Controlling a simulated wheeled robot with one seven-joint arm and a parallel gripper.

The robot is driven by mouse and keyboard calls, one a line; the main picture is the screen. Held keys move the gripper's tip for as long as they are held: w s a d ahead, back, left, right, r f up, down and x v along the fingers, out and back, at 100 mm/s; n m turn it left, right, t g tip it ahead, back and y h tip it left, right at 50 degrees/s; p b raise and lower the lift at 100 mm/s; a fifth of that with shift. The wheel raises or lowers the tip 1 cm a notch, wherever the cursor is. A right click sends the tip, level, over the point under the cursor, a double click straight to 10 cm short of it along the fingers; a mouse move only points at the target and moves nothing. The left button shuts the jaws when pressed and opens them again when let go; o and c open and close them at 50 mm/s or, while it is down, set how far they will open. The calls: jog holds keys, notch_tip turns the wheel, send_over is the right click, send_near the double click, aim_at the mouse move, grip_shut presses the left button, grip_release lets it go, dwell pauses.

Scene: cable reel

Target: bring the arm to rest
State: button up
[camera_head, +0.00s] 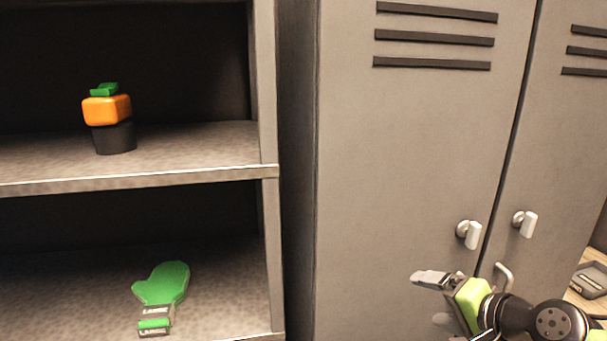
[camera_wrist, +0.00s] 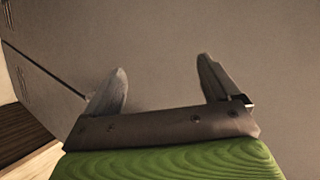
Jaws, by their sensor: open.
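My gripper (camera_head: 436,300) is at the lower right of the head view, in front of the grey locker doors and below their handles. In the wrist view my gripper (camera_wrist: 164,88) shows two fingers spread apart with nothing between them. Behind the fingers is the plain grey locker surface (camera_wrist: 170,40). My arm reaches in from the lower right corner of the head view.
A grey locker (camera_head: 400,150) has two closed doors with knobs (camera_head: 468,234) and (camera_head: 524,223). An open shelf (camera_head: 200,150) on the left holds an orange and black potted object (camera_head: 107,110) and a green glove (camera_head: 165,285). A dark tray (camera_head: 590,280) lies at far right.

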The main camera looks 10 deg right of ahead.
jog(key=s+a+f+n+g+h+p, duration=0.1)
jog(key=s+a+n+g, duration=0.15)
jog(key=a, duration=0.45)
jog(key=s+a+n+g+h, duration=0.1)
jog(key=s+a+n+g, duration=0.2)
jog(key=a, duration=0.4)
jog(key=s+a+n+h+p, duration=0.1)
jog(key=s+n, duration=0.4)
jog(key=s, duration=0.7)
jog(key=shift+s+a+n+g+p, duration=0.3)
jog(key=shift+a+n+g+p, duration=0.05)
jog(key=shift+a, duration=0.35)
